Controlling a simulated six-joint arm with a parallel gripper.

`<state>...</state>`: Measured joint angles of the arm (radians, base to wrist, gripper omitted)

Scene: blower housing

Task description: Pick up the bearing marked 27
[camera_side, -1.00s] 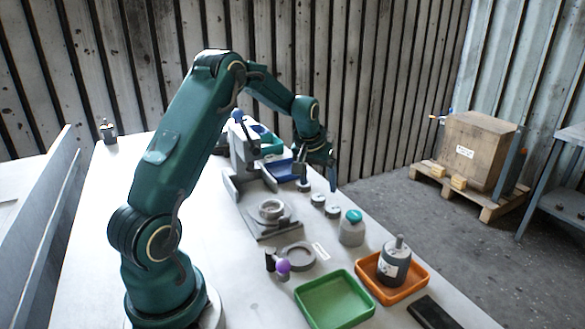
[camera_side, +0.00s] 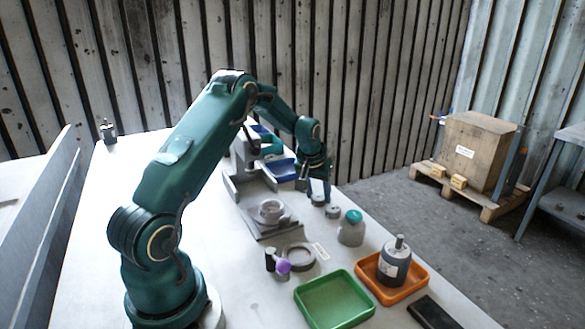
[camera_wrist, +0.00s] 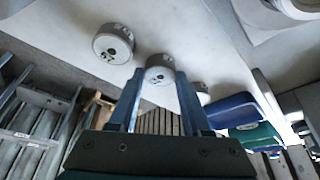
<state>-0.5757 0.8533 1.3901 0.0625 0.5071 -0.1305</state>
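Several small grey bearings stand in a row on the table. In the wrist view, one bearing (camera_wrist: 113,43) has a dark mark that may read 27, but it is too blurred to be sure. A second bearing (camera_wrist: 158,68) shows between my fingertips, its mark unreadable. A third (camera_wrist: 202,92) is partly hidden behind the right finger. My gripper (camera_wrist: 158,78) is open, pointing down, with nothing held.
An orange tray (camera_side: 413,283) holds a motor (camera_side: 394,262); a green tray (camera_side: 334,300) shows no contents. A grey housing fixture (camera_side: 270,213) is left of the bearings, with blue bins (camera_side: 283,169) behind.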

